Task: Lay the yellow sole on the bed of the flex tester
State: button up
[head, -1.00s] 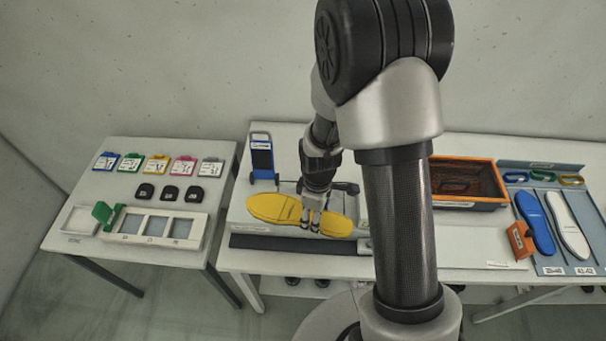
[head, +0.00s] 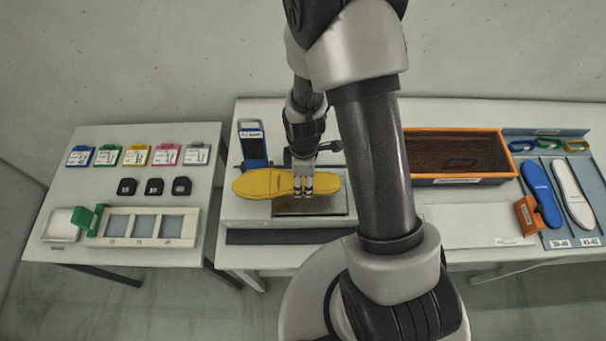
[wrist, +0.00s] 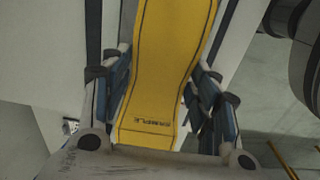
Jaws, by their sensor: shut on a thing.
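The yellow sole (head: 262,184) lies level across my gripper (head: 303,192), which is shut on its narrower part. In the wrist view the sole (wrist: 168,65) runs between the two blue-padded fingers, with dark printed lettering at its near end. Below the sole is a flat, dark metallic plate (head: 318,207), apparently the bed of the flex tester, on a pale base at the left end of the long table. The sole covers the plate's back part and reaches past it to the left. I cannot tell whether the sole touches the plate.
A blue upright device (head: 252,146) stands just behind the sole. To the right are an orange-rimmed bin (head: 459,181) and a rack with a blue sole (head: 541,195) and a white sole (head: 572,194). A side table (head: 130,192) with coloured tags stands left.

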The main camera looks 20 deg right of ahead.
jog(key=shift+f+b, duration=2.1)
jog(key=shift+f, duration=1)
jog(key=o, duration=1.3)
jog(key=shift+r, duration=0.1)
notch_tip(320, 180, up, 12)
jog(key=shift+f, duration=0.1)
